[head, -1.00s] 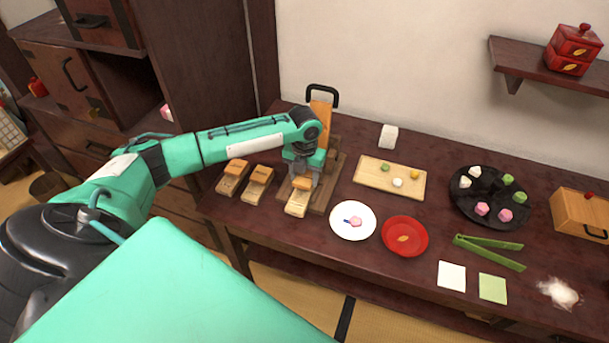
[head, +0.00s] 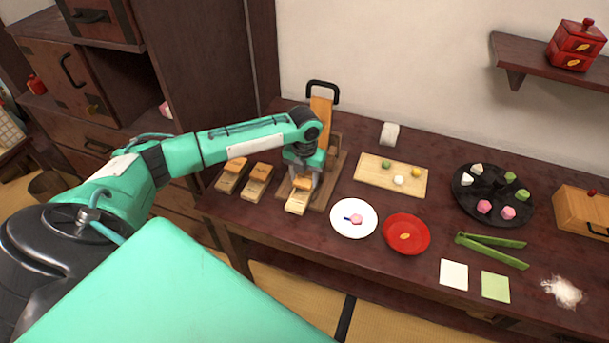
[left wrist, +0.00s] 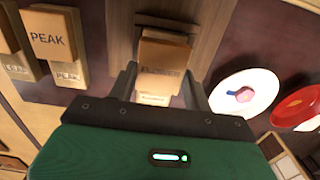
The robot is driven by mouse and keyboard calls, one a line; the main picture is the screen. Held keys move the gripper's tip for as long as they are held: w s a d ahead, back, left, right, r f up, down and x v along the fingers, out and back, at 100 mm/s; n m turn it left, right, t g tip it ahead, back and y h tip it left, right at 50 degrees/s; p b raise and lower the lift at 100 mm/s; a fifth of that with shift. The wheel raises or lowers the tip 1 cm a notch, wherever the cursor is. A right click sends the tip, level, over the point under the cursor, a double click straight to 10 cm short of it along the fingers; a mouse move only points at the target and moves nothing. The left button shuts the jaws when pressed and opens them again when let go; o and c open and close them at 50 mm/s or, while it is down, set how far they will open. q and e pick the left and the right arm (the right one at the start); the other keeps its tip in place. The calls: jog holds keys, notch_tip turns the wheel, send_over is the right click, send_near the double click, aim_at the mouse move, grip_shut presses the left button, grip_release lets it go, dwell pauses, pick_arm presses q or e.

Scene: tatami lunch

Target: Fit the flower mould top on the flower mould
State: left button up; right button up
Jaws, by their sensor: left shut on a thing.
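The flower mould top (head: 302,183) is a small light-wood block between the fingers of my left gripper (head: 303,172). In the left wrist view the top (left wrist: 165,54) sits between the two dark fingers of the gripper (left wrist: 160,88), which is shut on it. The flower mould (head: 296,205), a pale wooden block, lies directly under it, and its labelled front end (left wrist: 156,99) shows beyond the top. The two look lined up; I cannot tell whether the top is fully seated. The lettering is too blurred to read surely. My right gripper is out of view.
Two other moulds with tops, one marked PEAK (left wrist: 47,40), stand just left (head: 257,182). A wooden press (head: 321,115) with a black handle rises behind. A white plate (head: 346,230) and red plate (head: 407,248) lie close on the right.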

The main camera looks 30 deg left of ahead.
pick_arm(q)
jog(key=shift+f, duration=0.6)
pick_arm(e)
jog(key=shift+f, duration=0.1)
pick_arm(q)
jog(key=o, duration=1)
notch_tip(320, 180, up, 14)
jog(key=shift+f+b, duration=0.15)
jog(key=shift+b, duration=0.45)
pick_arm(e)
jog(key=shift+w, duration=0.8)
